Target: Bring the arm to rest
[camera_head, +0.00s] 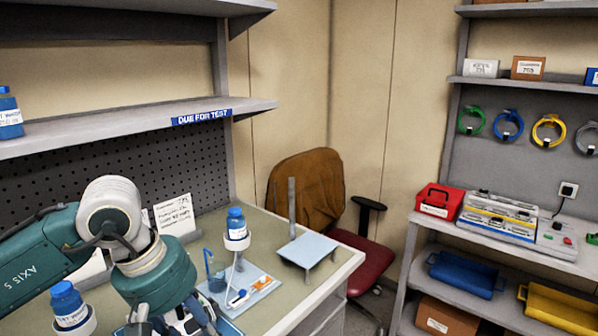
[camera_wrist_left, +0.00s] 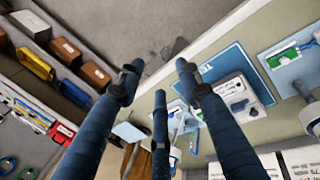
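My left arm (camera_head: 95,250) comes in from the left over the bench. Its gripper (camera_head: 180,322) is cut off by the bottom edge in the head view. In the left wrist view my left gripper (camera_wrist_left: 158,82) has its three dark blue fingers spread apart, with nothing between them. Beyond the fingers, a pale pump-like device (camera_wrist_left: 238,97) lies on a blue mat (camera_wrist_left: 262,80) on the bench. My right arm and gripper are not in view.
The bench (camera_head: 338,262) bears a blue-capped bottle (camera_head: 236,224) on a stand, a pale blue board (camera_head: 240,295) and a small metal platform (camera_head: 307,248). Another bottle (camera_head: 68,303) stands near my arm. A shelf (camera_head: 130,122) overhangs. A chair (camera_head: 310,190) stands behind; shelving (camera_head: 500,250) is right.

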